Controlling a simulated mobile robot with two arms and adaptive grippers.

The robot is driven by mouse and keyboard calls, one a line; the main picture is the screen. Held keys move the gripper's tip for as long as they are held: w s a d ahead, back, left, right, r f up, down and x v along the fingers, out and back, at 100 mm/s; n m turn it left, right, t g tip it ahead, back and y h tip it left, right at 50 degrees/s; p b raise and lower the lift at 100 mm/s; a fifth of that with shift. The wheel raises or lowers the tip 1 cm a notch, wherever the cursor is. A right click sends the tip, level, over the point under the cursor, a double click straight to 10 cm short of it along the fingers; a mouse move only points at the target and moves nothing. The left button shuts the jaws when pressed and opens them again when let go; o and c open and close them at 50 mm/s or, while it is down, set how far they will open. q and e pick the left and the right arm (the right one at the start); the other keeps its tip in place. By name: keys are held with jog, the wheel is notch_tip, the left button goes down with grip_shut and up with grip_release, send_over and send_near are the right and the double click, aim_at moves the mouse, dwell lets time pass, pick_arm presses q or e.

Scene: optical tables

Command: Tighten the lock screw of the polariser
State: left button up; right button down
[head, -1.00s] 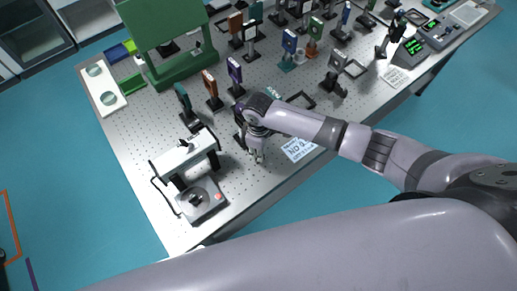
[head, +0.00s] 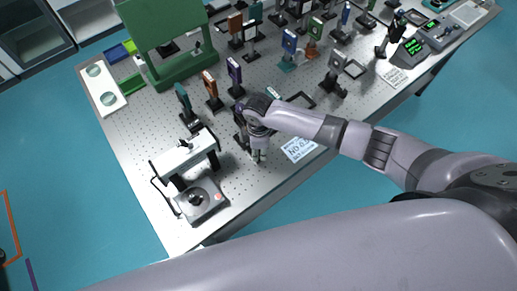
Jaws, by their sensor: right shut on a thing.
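My right gripper (head: 257,157) reaches over the optical table (head: 150,131) from the right, pointing down near the table's front edge. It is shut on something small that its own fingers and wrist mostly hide. A dark mount (head: 241,134) stands close beside the gripper on its left, partly covered by my wrist. I cannot tell whether this is the polariser, and no lock screw can be made out at this size. My left gripper is not in view; a large pale arm link of mine fills the bottom.
A white bridge-shaped instrument (head: 184,153) and a grey box with a dark knob (head: 201,200) stand left of the gripper. Several posts with coloured optics stand behind, along with a green panel (head: 163,33). A printed sheet (head: 299,150) lies to the right.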

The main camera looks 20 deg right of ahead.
aim_at(259, 152)
jog(key=c, duration=1.3)
grip_release()
jog(key=shift+c, duration=0.2)
jog(key=shift+r, duration=0.1)
notch_tip(259, 152, up, 12)
